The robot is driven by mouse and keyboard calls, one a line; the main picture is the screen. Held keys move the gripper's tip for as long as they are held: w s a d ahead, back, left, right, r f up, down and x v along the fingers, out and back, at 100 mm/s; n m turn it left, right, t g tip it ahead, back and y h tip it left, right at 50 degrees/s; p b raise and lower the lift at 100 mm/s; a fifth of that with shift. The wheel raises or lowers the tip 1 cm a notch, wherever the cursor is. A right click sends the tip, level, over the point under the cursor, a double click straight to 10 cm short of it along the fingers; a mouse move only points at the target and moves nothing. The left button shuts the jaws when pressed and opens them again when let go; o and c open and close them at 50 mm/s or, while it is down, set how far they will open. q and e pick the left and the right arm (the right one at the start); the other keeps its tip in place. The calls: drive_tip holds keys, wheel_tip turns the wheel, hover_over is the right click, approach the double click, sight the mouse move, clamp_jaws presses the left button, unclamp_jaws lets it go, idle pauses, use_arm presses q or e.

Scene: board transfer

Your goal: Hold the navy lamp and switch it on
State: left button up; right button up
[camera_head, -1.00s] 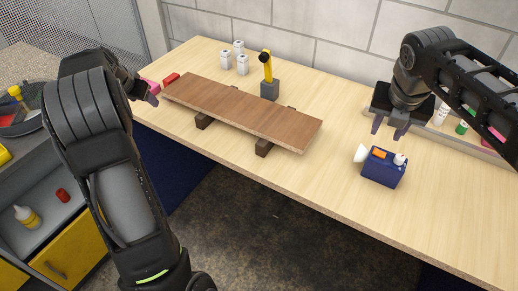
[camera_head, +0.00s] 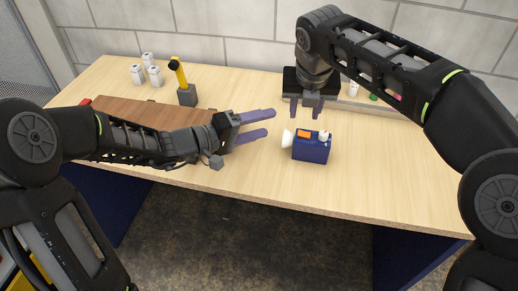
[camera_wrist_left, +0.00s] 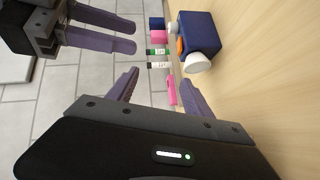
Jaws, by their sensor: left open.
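The navy lamp (camera_head: 311,149) stands on the light wooden table. It is a box with a white cone at its left end, an orange switch (camera_head: 303,134) on top and a white knob at the right. My left gripper (camera_head: 268,122) is open and empty, left of the lamp, its fingers pointing toward it. In the left wrist view the lamp (camera_wrist_left: 201,33) is ahead, beyond the open left fingers (camera_wrist_left: 160,79). My right gripper (camera_head: 306,109) is open and empty, pointing down just behind and above the lamp; its fingers also show in the left wrist view (camera_wrist_left: 134,37).
A brown board (camera_head: 130,114) on supports lies left, partly behind my left arm. A yellow-and-grey tool stand (camera_head: 187,95) and several white containers (camera_head: 154,76) stand behind it. A tray (camera_head: 352,103) with small bottles is at the back. The table right of the lamp is clear.

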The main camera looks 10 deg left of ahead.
sight(304, 134)
use_arm(q)
drive_tip(key=f+n, duration=0.1)
drive_tip(key=f, duration=0.1)
drive_tip(key=s+f+n, duration=0.1)
drive_tip(key=f+n, duration=0.1)
drive_tip(key=f+n+t, duration=0.1)
drive_tip(key=f, duration=0.2)
drive_tip(key=shift+s+n+y, duration=0.2)
drive_tip(key=shift+n+y, duration=0.1)
drive_tip(key=shift+y, duration=0.1)
drive_tip(key=shift+s+f, duration=0.1)
drive_tip(key=shift+f, duration=0.15)
drive_tip(key=shift+d, duration=0.1)
drive_tip(key=x, duration=0.7)
drive_tip(key=shift+w+d, duration=0.15)
drive_tip(key=shift+w, duration=0.25)
drive_tip(key=shift+c, duration=0.5)
